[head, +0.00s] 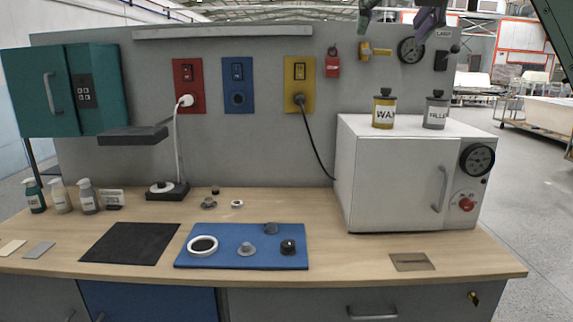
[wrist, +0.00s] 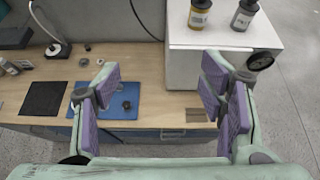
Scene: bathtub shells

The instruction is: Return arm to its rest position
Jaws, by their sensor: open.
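My gripper (wrist: 160,82) is open and empty, with its green links and purple finger pads spread wide in the wrist view. No object lies between the fingers. Behind the gap, the wooden workbench (wrist: 150,104) and the white oven-like box's side appear some way off. In the head view only the gripper's fingertips (head: 398,20) show at the top edge, in front of the grey back panel and above the white box. They are apart from everything there. The rest of my arm is mostly out of view.
The white box (head: 388,184) carries a yellow can (head: 384,112) and a grey can (head: 436,113). A blue mat (head: 215,257) with small parts and a black mat (head: 130,244) lie on the bench. A teal cabinet (head: 62,92) hangs left. Open floor (head: 535,190) lies right.

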